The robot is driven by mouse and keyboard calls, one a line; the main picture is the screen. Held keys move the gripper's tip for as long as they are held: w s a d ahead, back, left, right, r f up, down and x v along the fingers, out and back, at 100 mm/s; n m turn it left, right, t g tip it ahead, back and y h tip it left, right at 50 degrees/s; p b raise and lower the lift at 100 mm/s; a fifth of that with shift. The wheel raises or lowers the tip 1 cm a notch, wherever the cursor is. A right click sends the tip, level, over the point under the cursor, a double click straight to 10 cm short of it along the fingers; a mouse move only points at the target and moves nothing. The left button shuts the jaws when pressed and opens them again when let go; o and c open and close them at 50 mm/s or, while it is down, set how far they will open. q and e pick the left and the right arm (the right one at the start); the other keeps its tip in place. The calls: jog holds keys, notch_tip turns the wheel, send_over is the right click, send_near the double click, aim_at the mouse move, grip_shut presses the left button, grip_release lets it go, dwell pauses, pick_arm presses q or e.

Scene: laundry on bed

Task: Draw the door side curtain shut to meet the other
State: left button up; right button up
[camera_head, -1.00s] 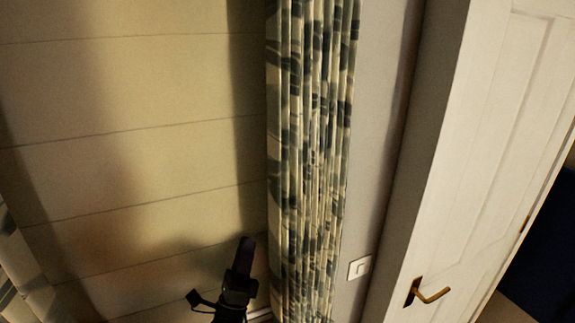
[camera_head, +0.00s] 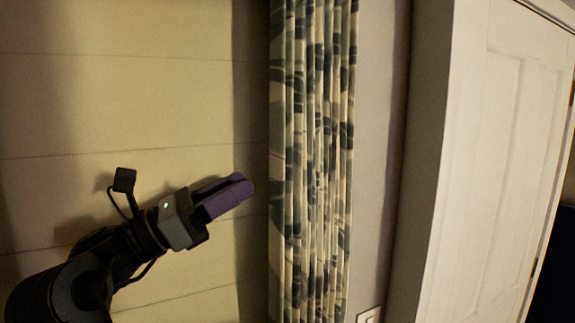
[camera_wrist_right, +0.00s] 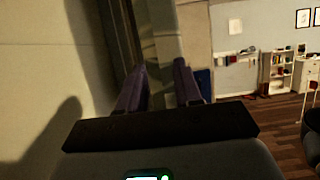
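The door side curtain (camera_head: 312,160), pale with blue-grey leaf patterns, hangs bunched in tight vertical folds in the head view. My right gripper (camera_head: 246,184) is just left of its left edge, with purple fingers pointing towards it. The fingers look apart from the cloth. In the right wrist view the two fingers of my right gripper (camera_wrist_right: 160,66) stand apart, and a pale patterned strip, seemingly the curtain (camera_wrist_right: 164,42), shows beyond and between them. The other curtain is out of view now. My left gripper is not in view.
A cream panelled surface (camera_head: 120,100) fills the space left of the curtain, behind my right arm. A white door (camera_head: 490,170) stands to the right, past a strip of grey wall with a switch (camera_head: 369,315). The wrist view shows shelves (camera_wrist_right: 277,72) far off.

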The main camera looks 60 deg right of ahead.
aim_at(287, 159)
jog(key=p+x, duration=0.3)
jog(key=x, duration=0.5)
jog(key=shift+s+d+r, duration=0.2)
jog(key=shift+r, duration=0.05)
jog(key=shift+s+d+r, duration=0.15)
jog(key=shift+s+d, duration=0.15)
jog(key=shift+d, duration=0.15)
jog(key=shift+s+d, duration=0.1)
jog(key=c, duration=0.6)
grip_shut()
